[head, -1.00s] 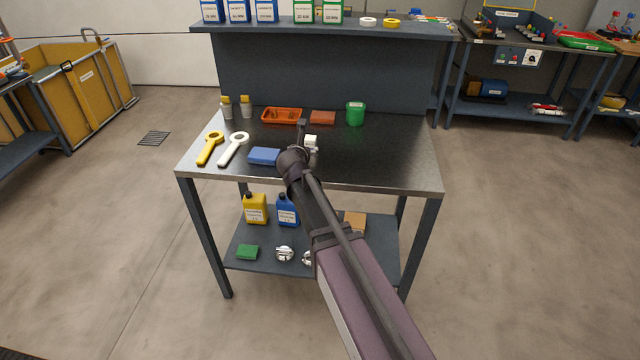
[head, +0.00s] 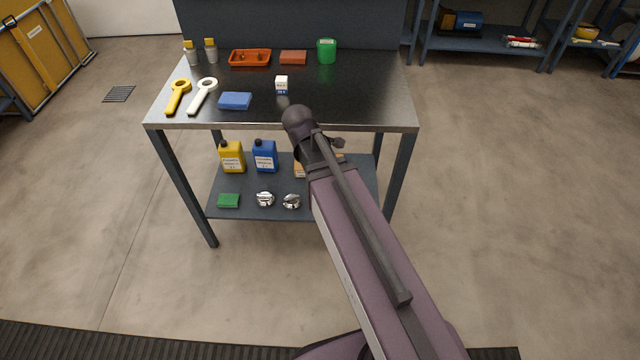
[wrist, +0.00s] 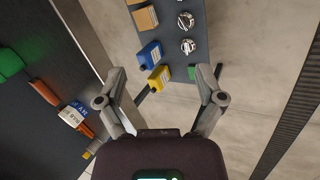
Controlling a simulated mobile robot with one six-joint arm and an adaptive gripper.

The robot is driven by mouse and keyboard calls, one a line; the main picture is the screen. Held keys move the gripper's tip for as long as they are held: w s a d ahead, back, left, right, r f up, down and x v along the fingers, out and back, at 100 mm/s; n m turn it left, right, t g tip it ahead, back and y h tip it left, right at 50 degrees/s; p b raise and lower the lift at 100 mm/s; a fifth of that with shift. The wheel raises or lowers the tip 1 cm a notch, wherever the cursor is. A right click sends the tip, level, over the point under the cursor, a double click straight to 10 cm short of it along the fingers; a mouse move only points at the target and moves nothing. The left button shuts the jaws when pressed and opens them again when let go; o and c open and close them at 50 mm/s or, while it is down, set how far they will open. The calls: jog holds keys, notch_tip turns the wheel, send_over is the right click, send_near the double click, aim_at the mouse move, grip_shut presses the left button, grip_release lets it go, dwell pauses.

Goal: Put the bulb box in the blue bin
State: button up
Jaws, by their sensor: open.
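In the head view my arm hides most of the gripper, in front of the table's front edge.
Bottles (head: 265,156) stand on the lower shelf. Floor is clear on the right.

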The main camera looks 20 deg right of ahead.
jog(key=s+f+m+g+y, duration=0.1)
jog(key=s+m+g, duration=0.1)
jog(key=s+m, duration=0.3)
jog(key=s+a+f+m+g+y, duration=0.1)
jog(key=s+m+g+y, duration=0.1)
jog(key=s+m, duration=0.4)
jog(key=shift+s+a+g, duration=0.2)
jog(key=shift+s+g, duration=0.1)
jog(key=shift+s, duration=0.55)
jog(key=shift+f, duration=0.1)
jog(key=c, duration=0.4)
